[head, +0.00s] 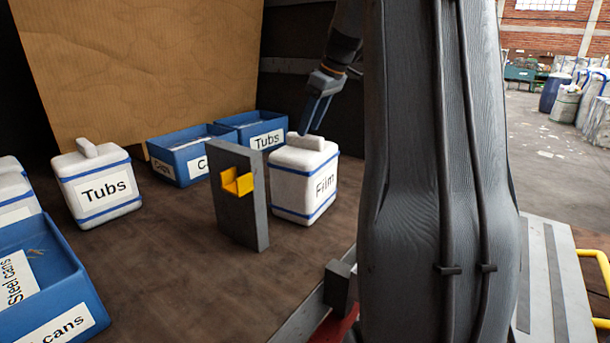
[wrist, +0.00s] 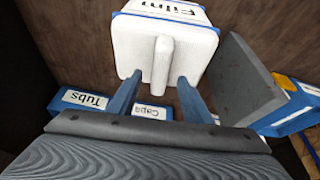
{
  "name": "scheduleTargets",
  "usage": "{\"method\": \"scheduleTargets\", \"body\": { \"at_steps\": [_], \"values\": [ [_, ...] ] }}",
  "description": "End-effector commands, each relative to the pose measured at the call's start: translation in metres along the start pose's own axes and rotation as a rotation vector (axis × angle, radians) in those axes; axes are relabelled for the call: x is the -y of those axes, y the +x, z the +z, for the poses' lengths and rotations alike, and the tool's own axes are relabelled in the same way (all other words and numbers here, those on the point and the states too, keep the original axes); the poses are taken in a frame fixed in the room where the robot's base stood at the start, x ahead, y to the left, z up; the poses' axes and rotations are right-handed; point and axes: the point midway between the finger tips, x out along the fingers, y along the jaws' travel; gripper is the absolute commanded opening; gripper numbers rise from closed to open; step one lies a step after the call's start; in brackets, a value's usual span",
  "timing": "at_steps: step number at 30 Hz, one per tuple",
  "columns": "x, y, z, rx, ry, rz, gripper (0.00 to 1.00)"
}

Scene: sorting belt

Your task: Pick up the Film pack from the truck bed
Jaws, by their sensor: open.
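The Film pack (head: 304,180) is a white block with blue bands and a handle on top, standing upright on the truck bed (head: 185,270). It also shows in the wrist view (wrist: 203,42), with its raised handle (wrist: 163,62) toward the camera. My gripper (head: 306,134) is at the top of the pack in the head view. In the wrist view its two blue fingers (wrist: 158,82) are apart, one on either side of the near end of the handle. I cannot tell whether they touch the pack. The gripper is open and holds nothing.
A grey upright plate (head: 240,205) with a yellow bracket stands just left of the Film pack. Blue Tubs (head: 240,133) and Caps (head: 178,167) crates stand behind. A white Tubs pack (head: 95,185) and a blue cans crate (head: 60,265) are at the left.

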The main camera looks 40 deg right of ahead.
Motion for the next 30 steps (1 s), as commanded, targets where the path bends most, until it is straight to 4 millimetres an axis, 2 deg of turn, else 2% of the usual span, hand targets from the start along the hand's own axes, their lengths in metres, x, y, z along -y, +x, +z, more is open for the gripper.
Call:
{"method": "scheduleTargets", "body": {
  "at_steps": [3, 7, 30],
  "values": [
    [0.001, 0.014, -0.001, 0.001, 0.000, -0.003, 0.45],
    [0.001, 0.021, -0.001, 0.000, -0.001, 0.000, 0.45],
    [0.001, 0.026, 0.001, 0.000, -0.002, -0.001, 0.45]
  ]
}}
